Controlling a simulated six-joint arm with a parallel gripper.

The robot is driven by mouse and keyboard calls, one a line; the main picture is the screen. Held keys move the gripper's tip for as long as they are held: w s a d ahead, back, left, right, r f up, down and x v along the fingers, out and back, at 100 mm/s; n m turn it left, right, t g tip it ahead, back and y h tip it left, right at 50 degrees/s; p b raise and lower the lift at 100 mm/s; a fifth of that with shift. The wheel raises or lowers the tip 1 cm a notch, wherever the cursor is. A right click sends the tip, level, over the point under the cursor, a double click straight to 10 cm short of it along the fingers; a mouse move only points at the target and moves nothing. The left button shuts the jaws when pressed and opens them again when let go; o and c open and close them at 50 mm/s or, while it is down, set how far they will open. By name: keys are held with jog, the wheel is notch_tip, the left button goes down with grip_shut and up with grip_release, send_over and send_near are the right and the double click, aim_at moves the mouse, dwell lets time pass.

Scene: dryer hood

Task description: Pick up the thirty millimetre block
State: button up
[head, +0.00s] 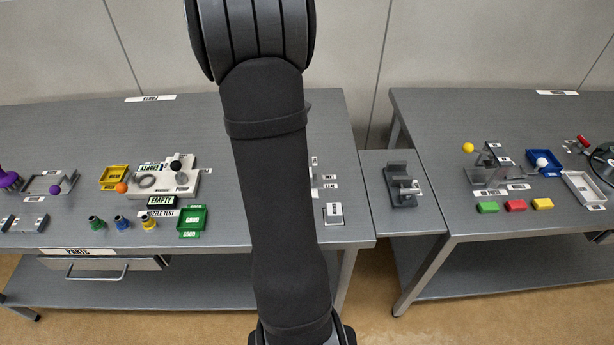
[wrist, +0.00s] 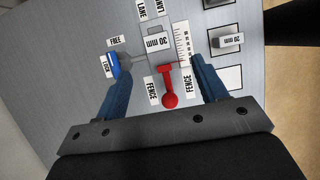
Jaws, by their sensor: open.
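In the wrist view a light block (wrist: 158,43) marked "30 mm" sits in a lane beside a ruled scale (wrist: 183,42). A second grey block (wrist: 228,41), its mark reading like "20 mm", lies on a white patch to the right. My gripper (wrist: 164,70) is open, its two blue fingers spread on either side of a red ball-ended handle (wrist: 168,88). The "30 mm" block is beyond the fingertips, with nothing held between them. In the head view my arm hides the gripper and most of this fixture.
A blue knob (wrist: 112,64) labelled "LOCK" and "FREE" stands left of the block. In the head view a marked block (head: 334,211) lies right of my arm. A green tray (head: 192,222) and a yellow tray (head: 114,177) are to the left; a side stand (head: 402,184) is right.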

jog(key=x, duration=0.6)
jog(key=shift+w+x, duration=0.15)
jog(key=shift+x, duration=1.25)
jog(key=shift+w+x, duration=0.15)
jog(key=shift+x, duration=1.25)
jog(key=shift+a, duration=0.1)
jog(key=c, duration=1.1)
jog(key=shift+c, duration=0.2)
